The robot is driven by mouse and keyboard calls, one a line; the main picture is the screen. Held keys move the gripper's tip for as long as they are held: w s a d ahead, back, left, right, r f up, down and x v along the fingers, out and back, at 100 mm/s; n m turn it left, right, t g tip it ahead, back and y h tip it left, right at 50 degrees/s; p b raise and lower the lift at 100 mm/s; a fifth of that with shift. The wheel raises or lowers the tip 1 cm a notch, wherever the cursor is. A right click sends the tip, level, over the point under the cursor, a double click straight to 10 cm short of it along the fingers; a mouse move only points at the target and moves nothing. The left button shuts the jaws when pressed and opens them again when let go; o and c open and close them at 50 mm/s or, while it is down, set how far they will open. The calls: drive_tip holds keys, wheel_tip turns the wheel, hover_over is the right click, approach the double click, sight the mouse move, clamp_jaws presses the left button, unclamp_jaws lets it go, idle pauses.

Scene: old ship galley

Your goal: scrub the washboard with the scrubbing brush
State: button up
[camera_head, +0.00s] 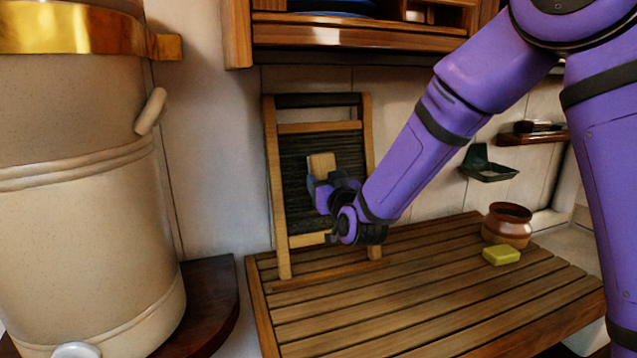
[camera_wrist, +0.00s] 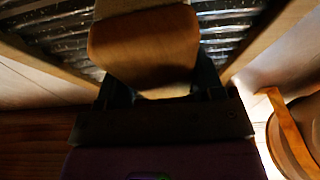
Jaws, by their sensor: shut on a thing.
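The washboard (camera_head: 291,164) leans upright against the wall on the slatted wooden board, with a wooden frame and a dark ribbed panel. My gripper (camera_head: 325,184) is in front of the panel's middle, shut on the scrubbing brush. The brush (camera_head: 321,163) shows as a light wooden block against the panel. In the wrist view the brush's wooden body (camera_wrist: 145,45) fills the space between the fingers, with the ribbed metal of the washboard (camera_wrist: 60,35) right behind it. The bristles are hidden, so I cannot tell whether they touch the ribs.
A large beige crock (camera_head: 75,190) with a brass band stands at the left. A brown pot (camera_head: 507,224) and a yellow-green soap block (camera_head: 502,255) sit at the slatted board's (camera_head: 420,300) right. A wooden shelf (camera_head: 350,36) hangs above; a green soap dish (camera_head: 488,170) is on the wall.

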drive_tip(key=shift+w+d, duration=0.25)
drive_tip(key=shift+d, duration=0.55)
drive_tip(key=shift+w+d, duration=0.25)
drive_tip(key=shift+d, duration=0.6)
drive_tip(key=shift+w+d, duration=0.25)
drive_tip(key=shift+d, duration=0.55)
drive_tip(key=shift+s+d+r, duration=0.25)
drive_tip(key=shift+s, duration=0.65)
drive_tip(key=shift+s+d+r, duration=0.25)
drive_tip(key=shift+s+r, duration=0.05)
drive_tip(key=shift+s, duration=0.65)
drive_tip(key=shift+s+d+r, duration=0.25)
drive_tip(key=shift+s, duration=0.65)
drive_tip(key=s, duration=0.2)
drive_tip(key=shift+s+d+r, duration=0.4)
